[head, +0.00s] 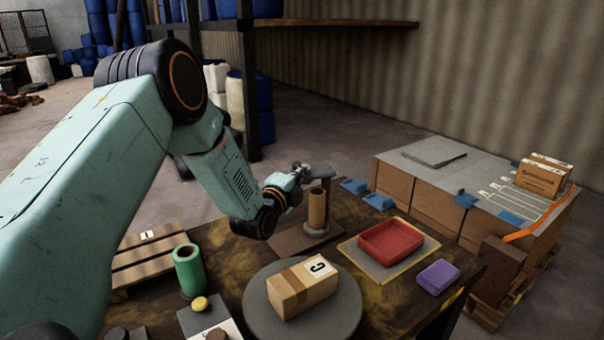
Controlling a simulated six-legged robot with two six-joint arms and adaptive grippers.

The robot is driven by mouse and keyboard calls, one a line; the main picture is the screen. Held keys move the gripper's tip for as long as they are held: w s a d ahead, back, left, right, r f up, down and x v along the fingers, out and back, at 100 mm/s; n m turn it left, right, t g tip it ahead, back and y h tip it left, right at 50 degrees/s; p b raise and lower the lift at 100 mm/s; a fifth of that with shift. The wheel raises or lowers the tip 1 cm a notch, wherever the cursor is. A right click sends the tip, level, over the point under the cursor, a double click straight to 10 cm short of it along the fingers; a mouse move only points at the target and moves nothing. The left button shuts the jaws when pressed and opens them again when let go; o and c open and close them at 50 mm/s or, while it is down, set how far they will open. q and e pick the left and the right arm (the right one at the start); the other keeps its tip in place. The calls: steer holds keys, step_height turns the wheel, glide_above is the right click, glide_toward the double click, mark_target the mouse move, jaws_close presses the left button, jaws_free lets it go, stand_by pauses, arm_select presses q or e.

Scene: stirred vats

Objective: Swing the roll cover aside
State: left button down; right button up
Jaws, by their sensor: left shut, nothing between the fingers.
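A brown upright roll (317,209) stands on a grey round foot at the back of the dark table. A small flat grey piece (321,170), which looks like the roll cover, is at the top of the roll; where it ends and my fingers begin is hard to tell. My left gripper (304,174) is shut and empty at the roll's upper left, close to the grey piece. Whether they touch is not clear. My right gripper is not in view.
A cardboard box (303,287) sits on a grey turntable (262,323) in front. A red tray (391,242) and a purple block (438,276) are to the right. A green cylinder (189,271) stands left. Stacked cartons (413,198) stand beyond the table.

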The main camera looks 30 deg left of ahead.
arm_select(q)
steer(key=shift+a, duration=0.3)
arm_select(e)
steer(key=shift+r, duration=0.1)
